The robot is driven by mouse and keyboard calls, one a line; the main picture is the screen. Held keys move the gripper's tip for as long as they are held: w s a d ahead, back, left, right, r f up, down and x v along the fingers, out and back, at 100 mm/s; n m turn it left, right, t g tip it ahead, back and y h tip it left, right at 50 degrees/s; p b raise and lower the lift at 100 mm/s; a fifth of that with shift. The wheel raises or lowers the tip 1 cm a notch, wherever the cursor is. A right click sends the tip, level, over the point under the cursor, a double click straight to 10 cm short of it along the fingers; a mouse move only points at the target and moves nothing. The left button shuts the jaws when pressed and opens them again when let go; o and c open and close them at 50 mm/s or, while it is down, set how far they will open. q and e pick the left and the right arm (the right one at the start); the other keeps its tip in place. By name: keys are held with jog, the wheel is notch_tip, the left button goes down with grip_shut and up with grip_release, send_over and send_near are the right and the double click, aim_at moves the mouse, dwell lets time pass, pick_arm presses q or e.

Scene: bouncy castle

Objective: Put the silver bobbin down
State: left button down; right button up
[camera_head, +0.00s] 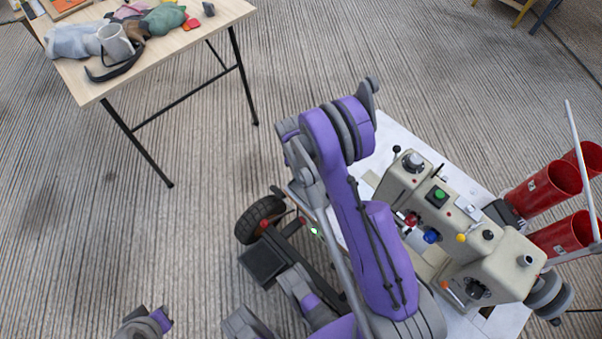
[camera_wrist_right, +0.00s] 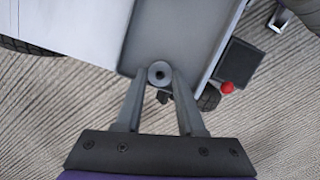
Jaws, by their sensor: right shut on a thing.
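The silver bobbin (camera_wrist_right: 160,74) shows in the right wrist view as a small round grey piece with a dark centre hole. My right gripper (camera_wrist_right: 160,80) is shut on it, with one fingertip on each side. The bobbin is over the near edge of a grey tray (camera_wrist_right: 185,30); I cannot tell whether it touches the tray. In the head view my purple right arm crosses the middle, and its gripper and the bobbin are hidden there. My left gripper is not seen.
A beige machine (camera_head: 440,195) with coloured knobs stands on a white tabletop (camera_head: 475,175), with red cylinders (camera_head: 545,190) beyond it. A wooden table (camera_head: 165,48) at the upper left holds cloths and a grey mug (camera_head: 115,42). Striped carpet lies open between them.

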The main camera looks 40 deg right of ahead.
jog(key=o, duration=0.5)
jog(key=shift+f, duration=0.15)
jog(key=o, duration=0.5)
jog(key=shift+c, duration=0.2)
